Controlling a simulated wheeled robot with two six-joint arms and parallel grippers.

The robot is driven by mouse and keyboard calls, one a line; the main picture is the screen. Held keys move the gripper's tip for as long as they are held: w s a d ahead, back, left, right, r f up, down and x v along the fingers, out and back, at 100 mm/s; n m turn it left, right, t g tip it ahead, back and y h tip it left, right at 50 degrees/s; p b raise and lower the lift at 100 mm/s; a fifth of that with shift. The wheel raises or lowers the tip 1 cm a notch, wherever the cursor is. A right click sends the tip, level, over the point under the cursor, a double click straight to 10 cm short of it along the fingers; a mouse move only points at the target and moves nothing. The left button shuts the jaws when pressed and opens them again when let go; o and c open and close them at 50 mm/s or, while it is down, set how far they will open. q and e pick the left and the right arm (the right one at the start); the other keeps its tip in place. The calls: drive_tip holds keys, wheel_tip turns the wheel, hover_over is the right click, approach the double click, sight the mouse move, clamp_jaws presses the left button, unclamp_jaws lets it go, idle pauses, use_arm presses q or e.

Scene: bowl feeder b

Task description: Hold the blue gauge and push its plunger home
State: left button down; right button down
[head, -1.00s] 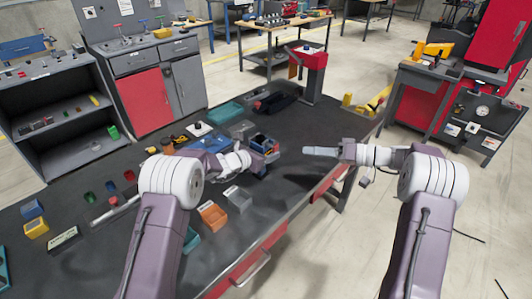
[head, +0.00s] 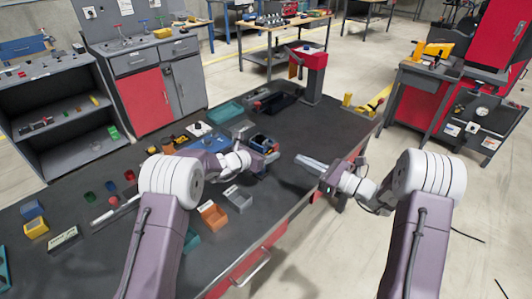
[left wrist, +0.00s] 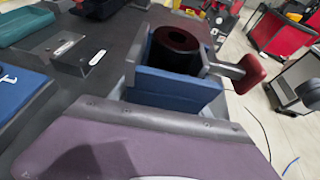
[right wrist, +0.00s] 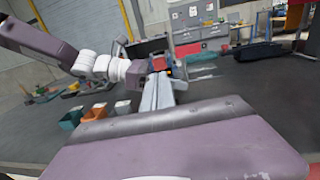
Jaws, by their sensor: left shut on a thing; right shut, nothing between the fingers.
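The blue gauge (head: 262,139) is in my left gripper (head: 268,150), held up over the dark table. In the left wrist view the gauge (left wrist: 178,87) has a blue body, a dark round ring on top and a plunger with a red knob (left wrist: 246,72) sticking out to the right. My left fingers are shut on its body and partly hidden. My right gripper (head: 299,158) is shut and empty, to the right of the gauge and apart from it. In the right wrist view its fingers (right wrist: 158,90) point towards the red knob (right wrist: 179,72).
The table (head: 275,205) carries an orange bin (head: 213,215), a grey bin (head: 238,199), a teal tray (head: 225,112) and a blue plate (head: 190,146) around my left arm. The tabletop below my right gripper is clear.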

drive_tip(key=shift+x, duration=2.95)
drive_tip(key=shift+x, duration=1.05)
drive_tip(key=shift+d, duration=0.1)
approach(277, 149)
drive_tip(key=shift+x, duration=0.85)
drive_tip(key=shift+r, duration=0.1)
use_arm(q)
drive_tip(key=shift+c, duration=2)
unclamp_jaws()
